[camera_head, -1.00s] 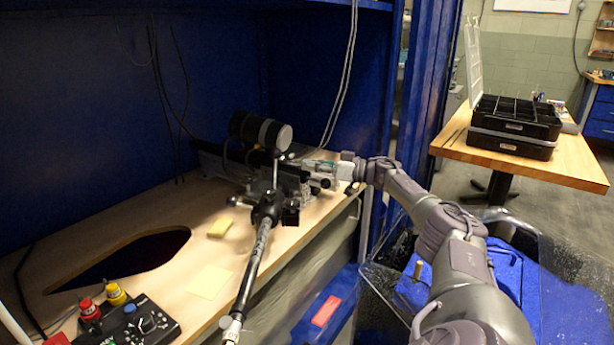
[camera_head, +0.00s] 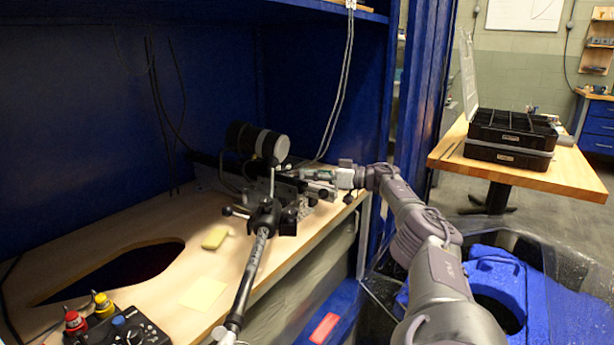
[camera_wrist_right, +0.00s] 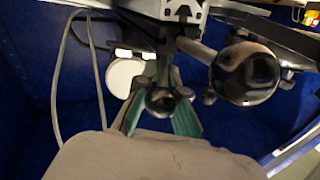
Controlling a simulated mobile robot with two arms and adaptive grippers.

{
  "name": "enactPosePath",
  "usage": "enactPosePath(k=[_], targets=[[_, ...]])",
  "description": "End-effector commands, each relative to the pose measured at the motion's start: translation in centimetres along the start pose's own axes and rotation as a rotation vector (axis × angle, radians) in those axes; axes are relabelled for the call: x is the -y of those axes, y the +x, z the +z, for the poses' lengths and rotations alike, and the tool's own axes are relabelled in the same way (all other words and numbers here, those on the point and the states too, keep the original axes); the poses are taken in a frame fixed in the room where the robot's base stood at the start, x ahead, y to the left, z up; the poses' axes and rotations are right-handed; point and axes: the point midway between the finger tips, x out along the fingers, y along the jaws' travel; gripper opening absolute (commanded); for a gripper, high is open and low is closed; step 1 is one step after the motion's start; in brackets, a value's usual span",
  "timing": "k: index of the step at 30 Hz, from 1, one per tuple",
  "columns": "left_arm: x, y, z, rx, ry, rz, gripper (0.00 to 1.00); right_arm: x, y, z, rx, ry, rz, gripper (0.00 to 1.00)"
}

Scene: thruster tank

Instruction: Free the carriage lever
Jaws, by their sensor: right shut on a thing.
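The carriage mechanism (camera_head: 287,185) is a dark and metal assembly on the wooden bench, below a black cylinder with a grey band (camera_head: 256,142). My right gripper (camera_head: 318,174) reaches it from the right. In the right wrist view, the green fingers of my right gripper (camera_wrist_right: 160,112) are closed around a small dark ball knob (camera_wrist_right: 160,101), which looks like the end of the carriage lever. A larger shiny dark ball (camera_wrist_right: 246,73) is just right of the fingers. The lever's shaft is mostly hidden. My left gripper is not in view.
The bench (camera_head: 150,232) has an oval hole, a yellow sponge (camera_head: 215,238) and a control box (camera_head: 125,328). Cables hang behind. A table with black cases (camera_head: 512,138) stands far right.

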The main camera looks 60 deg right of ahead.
Motion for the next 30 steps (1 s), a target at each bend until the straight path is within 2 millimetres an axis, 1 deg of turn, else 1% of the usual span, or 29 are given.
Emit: enactPosePath(k=[1,4,5,6,8,9,10,17,21,23,26,30], targets=[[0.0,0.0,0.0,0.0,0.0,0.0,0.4,-0.2,-0.3,-0.2,-0.004,-0.001,0.011,0.0],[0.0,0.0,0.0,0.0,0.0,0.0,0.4,-0.2,-0.3,-0.2,-0.004,-0.001,0.011,0.0],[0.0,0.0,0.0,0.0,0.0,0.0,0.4,-0.2,-0.3,-0.2,-0.004,-0.001,0.011,0.1],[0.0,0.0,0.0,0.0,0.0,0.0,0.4,-0.2,-0.3,-0.2,-0.004,-0.001,0.011,0.17],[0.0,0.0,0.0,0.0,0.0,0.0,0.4,-0.2,-0.3,-0.2,-0.003,-0.001,0.01,0.27],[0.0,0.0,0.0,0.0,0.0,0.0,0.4,-0.2,-0.3,-0.2,-0.003,-0.001,0.009,0.33],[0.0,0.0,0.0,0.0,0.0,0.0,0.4,-0.2,-0.2,-0.2,-0.003,-0.001,0.008,0.35],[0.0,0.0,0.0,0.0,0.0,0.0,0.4,-0.1,-0.1,-0.1,-0.001,-0.001,0.004,0.35],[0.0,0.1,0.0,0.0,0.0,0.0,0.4,-0.1,-0.6,0.0,0.001,0.0,0.005,0.35],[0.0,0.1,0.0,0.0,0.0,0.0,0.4,-0.1,-1.3,0.1,0.003,0.0,0.006,0.35],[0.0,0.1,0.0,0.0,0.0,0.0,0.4,-0.1,-3.0,0.1,0.005,-0.001,0.007,0.35],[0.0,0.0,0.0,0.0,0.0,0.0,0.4,-0.1,-5.9,0.1,0.004,0.0,0.009,0.35]])
